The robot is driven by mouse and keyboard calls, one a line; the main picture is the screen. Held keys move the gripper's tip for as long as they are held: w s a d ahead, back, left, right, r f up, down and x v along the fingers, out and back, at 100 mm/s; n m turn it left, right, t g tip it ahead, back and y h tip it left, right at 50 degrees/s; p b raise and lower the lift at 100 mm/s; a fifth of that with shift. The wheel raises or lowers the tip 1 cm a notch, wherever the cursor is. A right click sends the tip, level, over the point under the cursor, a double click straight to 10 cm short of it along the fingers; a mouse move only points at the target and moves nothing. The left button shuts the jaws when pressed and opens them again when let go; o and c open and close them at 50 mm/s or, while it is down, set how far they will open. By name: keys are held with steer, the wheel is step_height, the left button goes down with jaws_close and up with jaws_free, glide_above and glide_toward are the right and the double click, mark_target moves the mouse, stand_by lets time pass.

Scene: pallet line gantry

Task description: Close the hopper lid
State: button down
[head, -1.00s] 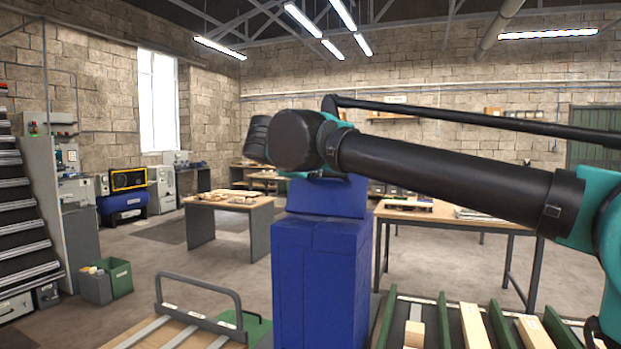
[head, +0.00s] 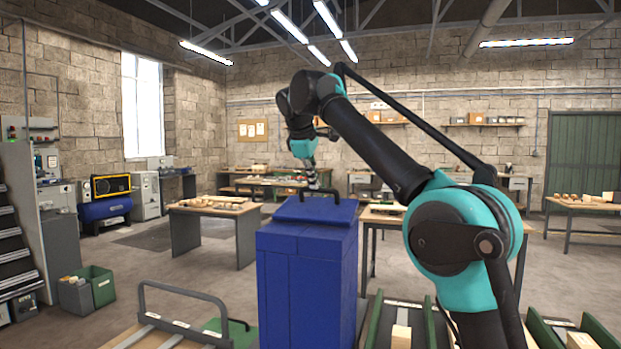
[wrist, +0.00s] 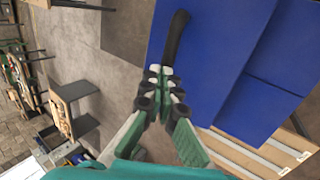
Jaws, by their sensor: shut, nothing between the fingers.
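The blue hopper (head: 300,285) stands upright in the middle of the head view. Its blue lid (head: 290,211) shows at the top rear as a low sloping panel; I cannot tell whether it is fully seated. A black bar handle (head: 333,192) stands up from the lid. My gripper (head: 312,184) is shut and empty, just behind or over the handle. In the wrist view, the dark handle (wrist: 176,38) runs over the blue panel towards my fingertips (wrist: 162,76), which are close to its end. I cannot tell whether they touch.
A pallet with a grey metal hoop (head: 184,290) lies left of the hopper. Green-railed lanes with wooden blocks (head: 401,336) are at right. Workbenches (head: 216,210) stand behind. Open floor (head: 170,290) lies to the left.

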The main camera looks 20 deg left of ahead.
mark_target(319, 198)
steer(key=shift+w+f, duration=1.1)
steer(key=shift+w, duration=0.15)
